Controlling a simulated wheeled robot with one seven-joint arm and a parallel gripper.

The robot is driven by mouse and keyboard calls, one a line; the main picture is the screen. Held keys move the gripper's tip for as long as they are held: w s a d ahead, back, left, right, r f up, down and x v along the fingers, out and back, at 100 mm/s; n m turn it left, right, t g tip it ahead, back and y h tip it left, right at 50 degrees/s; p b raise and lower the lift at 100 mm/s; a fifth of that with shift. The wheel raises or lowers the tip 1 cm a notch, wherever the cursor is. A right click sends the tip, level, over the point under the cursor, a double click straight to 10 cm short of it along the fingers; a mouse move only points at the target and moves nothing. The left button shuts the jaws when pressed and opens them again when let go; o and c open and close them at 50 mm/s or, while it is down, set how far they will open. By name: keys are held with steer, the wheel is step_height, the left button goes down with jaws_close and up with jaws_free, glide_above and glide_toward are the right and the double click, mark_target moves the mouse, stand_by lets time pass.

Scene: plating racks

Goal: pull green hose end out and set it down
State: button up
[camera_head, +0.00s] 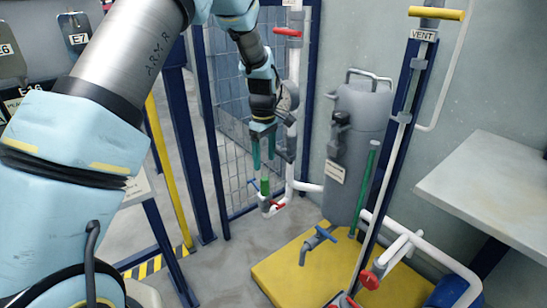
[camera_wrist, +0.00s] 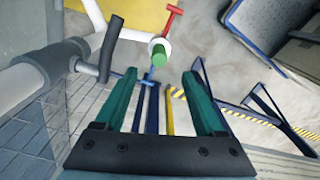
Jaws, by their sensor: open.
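The green hose end (camera_head: 265,186) is a short green cylinder standing upright in a white collar on the piping, left of the grey tank. In the wrist view the green hose end (camera_wrist: 159,53) shows end-on inside the white ring, just beyond the fingertips. My gripper (camera_head: 264,164) points down with its two teal fingers apart, just above the hose end. In the wrist view my gripper (camera_wrist: 162,75) is open with nothing between its fingers. How much of the hose end sits inside the collar is hidden.
A red valve handle (camera_head: 277,206) and a blue one (camera_head: 252,184) stick out close to the collar. A vertical white pipe (camera_head: 292,150) stands just right of my gripper. Further right are the grey tank (camera_head: 361,115), a green tube (camera_head: 365,190) and a yellow platform (camera_head: 290,262).

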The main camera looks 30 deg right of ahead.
mark_target(265, 179)
step_height(265, 179, down, 11)
steer(key=shift+r, duration=0.15)
stand_by(0.4)
steer(key=shift+c, duration=0.2)
jaws_close()
stand_by(0.4)
steer(key=c, duration=0.5)
jaws_free()
steer(key=shift+c, duration=0.2)
jaws_close()
steer(key=shift+r+n, duration=0.1)
steer(key=shift+n, duration=0.2)
